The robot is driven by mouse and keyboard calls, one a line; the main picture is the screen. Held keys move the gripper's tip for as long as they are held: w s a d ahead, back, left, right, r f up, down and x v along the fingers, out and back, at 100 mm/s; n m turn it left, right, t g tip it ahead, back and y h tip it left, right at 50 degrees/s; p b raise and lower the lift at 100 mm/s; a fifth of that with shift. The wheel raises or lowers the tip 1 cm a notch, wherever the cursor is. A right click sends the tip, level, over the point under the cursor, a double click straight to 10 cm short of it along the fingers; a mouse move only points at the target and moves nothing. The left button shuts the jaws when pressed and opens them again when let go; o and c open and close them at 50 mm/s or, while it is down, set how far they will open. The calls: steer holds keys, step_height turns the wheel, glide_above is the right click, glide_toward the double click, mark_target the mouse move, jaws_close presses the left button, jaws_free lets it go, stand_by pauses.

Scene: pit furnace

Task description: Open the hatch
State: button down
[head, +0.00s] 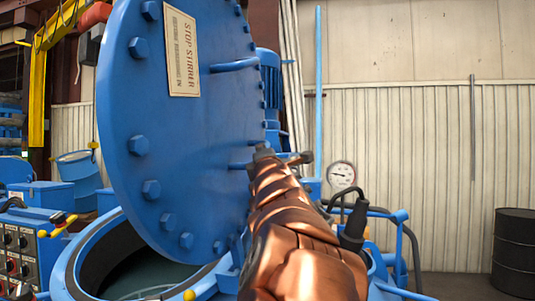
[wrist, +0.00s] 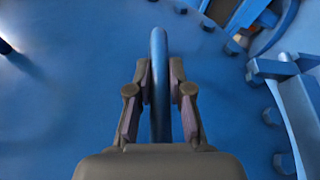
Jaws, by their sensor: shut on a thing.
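The hatch (head: 190,130) is a large round blue lid with bolts around its edge and a "STOP STIRRER" label. It stands steeply raised over the round furnace opening, whose blue rim (head: 70,262) shows below. Dark interior shows under the lid. My gripper (head: 268,155) is at the lid's right part, at the end of my copper-coloured arm. In the wrist view my gripper (wrist: 159,75) has its fingers on both sides of a blue bar handle (wrist: 158,110) and is shut on it. A second blue handle (head: 234,65) sits higher on the lid and is free.
A pressure gauge (head: 342,176) and dark hoses stand right of my arm. A control panel (head: 18,255) with knobs is at the lower left. A black drum (head: 514,252) stands at the far right by the pale wall. Some floor before the wall looks clear.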

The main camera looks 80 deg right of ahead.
steer(key=shift+s+f, duration=0.1)
steer(key=shift+s, duration=0.15)
steer(key=c, duration=1.3)
jaws_free()
steer(key=shift+w, duration=0.2)
steer(key=shift+o, duration=1.1)
steer(key=shift+s, duration=0.1)
steer(key=shift+s+a, duration=0.1)
steer(key=v, duration=1.2)
